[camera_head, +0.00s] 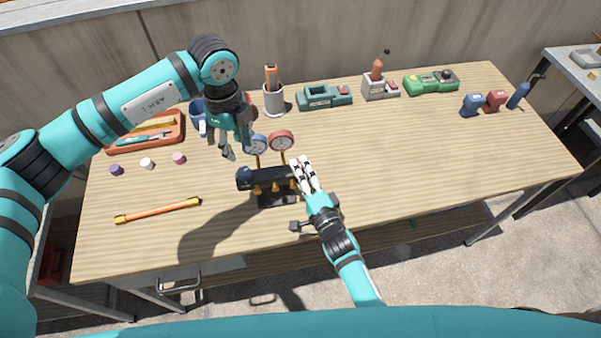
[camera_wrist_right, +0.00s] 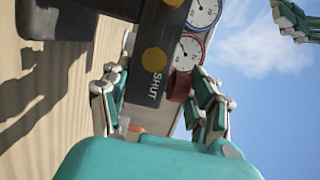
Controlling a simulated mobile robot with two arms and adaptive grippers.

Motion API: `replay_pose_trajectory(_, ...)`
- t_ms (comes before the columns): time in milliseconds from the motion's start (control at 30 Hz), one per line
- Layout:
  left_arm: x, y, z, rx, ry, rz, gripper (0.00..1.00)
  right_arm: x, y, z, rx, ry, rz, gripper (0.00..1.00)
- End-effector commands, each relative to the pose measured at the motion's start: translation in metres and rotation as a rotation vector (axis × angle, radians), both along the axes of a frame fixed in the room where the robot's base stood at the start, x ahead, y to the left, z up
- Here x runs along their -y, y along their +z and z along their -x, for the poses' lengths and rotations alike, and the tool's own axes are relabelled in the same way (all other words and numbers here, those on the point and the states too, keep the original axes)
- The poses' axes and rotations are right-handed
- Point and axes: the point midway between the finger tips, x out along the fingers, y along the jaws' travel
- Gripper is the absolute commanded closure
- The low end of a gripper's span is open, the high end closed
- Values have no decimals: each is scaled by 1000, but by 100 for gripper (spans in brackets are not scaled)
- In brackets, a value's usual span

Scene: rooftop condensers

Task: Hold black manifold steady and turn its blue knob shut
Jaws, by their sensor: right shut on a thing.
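The black manifold (camera_head: 268,174) stands on the wooden table, with a blue gauge (camera_head: 256,144) and a red gauge (camera_head: 281,140) behind it and yellow fittings along its front. The dark blue knob (camera_head: 243,178) is on its left end. My right gripper (camera_head: 302,174) is shut on the manifold's right end. In the right wrist view its fingers (camera_wrist_right: 160,98) lie either side of the black body (camera_wrist_right: 147,82), where the word SHUT shows. My left gripper (camera_head: 236,152) is open and empty, pointing down above and behind the knob; its fingers also show in the right wrist view (camera_wrist_right: 297,20).
An orange bar (camera_head: 158,210) lies front left. Small caps (camera_head: 147,163) and an orange tray (camera_head: 150,135) are at left. A mug (camera_head: 198,113), pen cup (camera_head: 274,102) and several tools line the back. The table's right half is mostly clear.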

Motion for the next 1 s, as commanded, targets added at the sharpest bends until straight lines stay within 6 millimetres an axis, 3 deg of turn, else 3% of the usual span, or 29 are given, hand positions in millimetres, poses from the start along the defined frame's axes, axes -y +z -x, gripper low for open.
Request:
replay_pose_trajectory(67, 0, 0, 0, 0, 0, 0, 62, 0, -1, 0, -2, 0, 1, 95)
replay_pose_trajectory(233, 0, 2, 0, 0, -49, 0, 44, 0, -1, 1, -2, 0, 1, 98)
replay_pose_trajectory(633, 0, 20, 0, 0, -481, 1, 44, 0, -2, 1, -2, 0, 2, 98)
replay_pose_trajectory(767, 0, 8, 1, -3, -503, 1, 44, 0, -2, 1, -2, 0, 2, 98)
replay_pose_trajectory(1000, 0, -38, 1, -4, -500, 0, 44, 0, -2, 1, -3, 0, 2, 98)
